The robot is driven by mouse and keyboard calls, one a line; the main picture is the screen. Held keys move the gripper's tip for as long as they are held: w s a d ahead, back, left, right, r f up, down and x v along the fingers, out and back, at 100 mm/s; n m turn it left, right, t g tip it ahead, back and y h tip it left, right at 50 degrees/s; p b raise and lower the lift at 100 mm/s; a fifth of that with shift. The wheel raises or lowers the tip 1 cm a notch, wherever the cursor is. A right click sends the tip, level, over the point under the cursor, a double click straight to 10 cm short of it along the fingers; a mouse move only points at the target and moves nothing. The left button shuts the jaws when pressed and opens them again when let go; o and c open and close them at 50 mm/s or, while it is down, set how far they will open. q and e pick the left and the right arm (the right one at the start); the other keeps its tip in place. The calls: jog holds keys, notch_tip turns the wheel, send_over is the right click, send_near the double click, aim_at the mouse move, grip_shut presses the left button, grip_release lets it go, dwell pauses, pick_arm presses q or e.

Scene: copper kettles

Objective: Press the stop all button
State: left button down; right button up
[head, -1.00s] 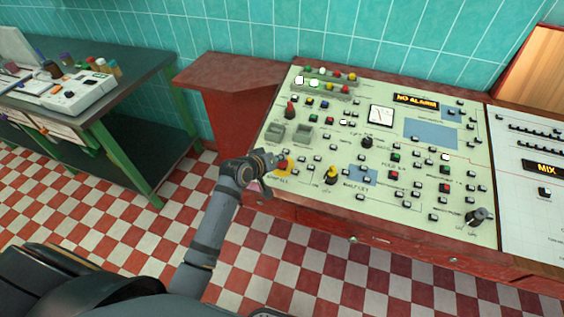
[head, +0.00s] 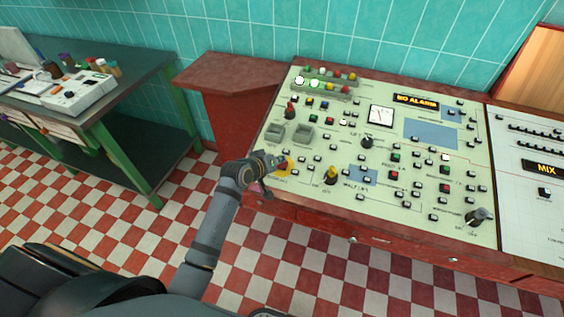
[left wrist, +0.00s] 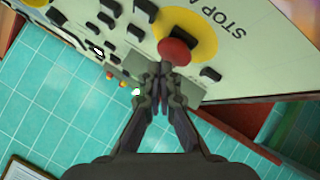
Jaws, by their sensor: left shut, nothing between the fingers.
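The stop all button is a red mushroom head (left wrist: 176,51) on a yellow disc in the left wrist view, with the printed words "STOP A" beside it. In the head view its yellow disc (head: 286,168) shows at the lower left corner of the pale green control panel (head: 420,165). My left gripper (head: 276,161) is at that corner, covering part of the button. In the left wrist view the left gripper (left wrist: 160,77) is shut and empty, its fingertips right at the edge of the red head. I cannot tell whether they touch it. My right gripper is not in view.
Many small switches, a yellow knob (head: 331,174) and a red lever (head: 290,109) stand on the panel near the left gripper. A green-legged table (head: 150,62) stands at the left. The checkered floor between is clear.

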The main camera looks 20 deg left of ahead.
pick_arm(q)
jog(key=shift+w+f, duration=0.1)
jog(key=shift+f, duration=0.25)
dwell(0.7)
jog(key=shift+s+r+p, duration=0.2)
jog(key=shift+r+p, duration=0.55)
jog(key=shift+p, duration=0.2)
jog(key=r+p, duration=0.2)
jog(key=p, duration=0.1)
jog(key=s+r+p, duration=0.1)
jog(key=r+p, duration=0.2)
dwell(0.4)
dwell(0.3)
